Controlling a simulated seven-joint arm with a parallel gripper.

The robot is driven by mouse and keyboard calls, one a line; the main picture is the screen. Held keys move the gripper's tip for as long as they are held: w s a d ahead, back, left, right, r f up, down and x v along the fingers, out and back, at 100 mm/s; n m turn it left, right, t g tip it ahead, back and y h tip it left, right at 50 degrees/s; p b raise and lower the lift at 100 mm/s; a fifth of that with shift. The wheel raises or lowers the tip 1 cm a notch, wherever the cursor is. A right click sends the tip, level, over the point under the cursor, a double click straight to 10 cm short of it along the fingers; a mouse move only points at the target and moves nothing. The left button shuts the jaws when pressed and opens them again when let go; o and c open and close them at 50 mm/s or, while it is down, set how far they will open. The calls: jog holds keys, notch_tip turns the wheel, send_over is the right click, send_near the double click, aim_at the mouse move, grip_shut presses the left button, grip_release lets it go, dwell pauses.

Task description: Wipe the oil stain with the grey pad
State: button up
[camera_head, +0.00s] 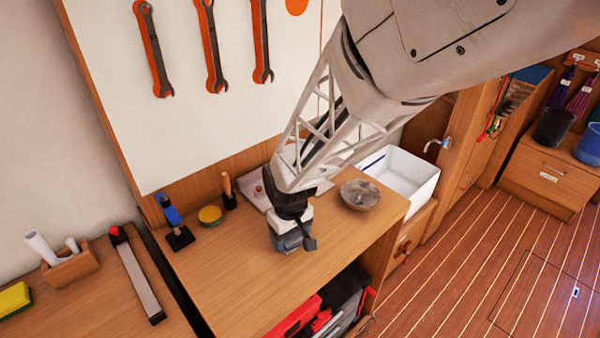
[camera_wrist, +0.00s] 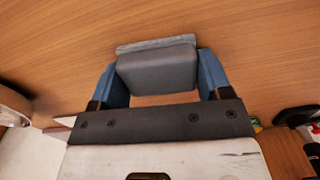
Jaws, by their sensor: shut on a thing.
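The grey pad (camera_wrist: 157,70) is a grey block with a paler strip along its far edge, between the two blue fingers in the wrist view. My gripper (camera_head: 292,238) is shut on the pad, low over the wooden bench top (camera_head: 235,275) in the head view. I cannot tell whether the pad touches the wood. I see no oil stain in either view; the arm, gripper and pad hide part of the bench.
A bowl (camera_head: 360,195) stands right of my gripper, with a white basin (camera_head: 400,175) beyond. A blue-handled tool (camera_head: 173,222), a yellow-topped round tin (camera_head: 210,215) and a wooden-handled tool (camera_head: 228,192) stand at the back left. The bench front is clear.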

aim_at(314, 225)
jog(key=shift+w+d, duration=3.55)
jog(key=shift+s+a, duration=0.85)
jog(key=shift+s+a+r, duration=0.15)
jog(key=shift+s+a, duration=0.05)
jog(key=shift+s+a+r, duration=0.15)
jog(key=shift+s+a, duration=0.4)
jog(key=shift+a, duration=0.05)
jog(key=shift+s+a+f, duration=0.15)
jog(key=shift+s+a, duration=0.65)
jog(key=shift+s+a+f, duration=0.1)
jog(key=shift+s+a, duration=0.7)
jog(key=shift+s+a+r, duration=0.1)
jog(key=shift+s+a, duration=0.1)
jog(key=shift+s, duration=0.05)
jog(key=shift+s+a+r, duration=0.2)
jog(key=shift+r, duration=0.5)
jog(key=shift+s+a+r, duration=0.2)
jog(key=shift+r, duration=3.2)
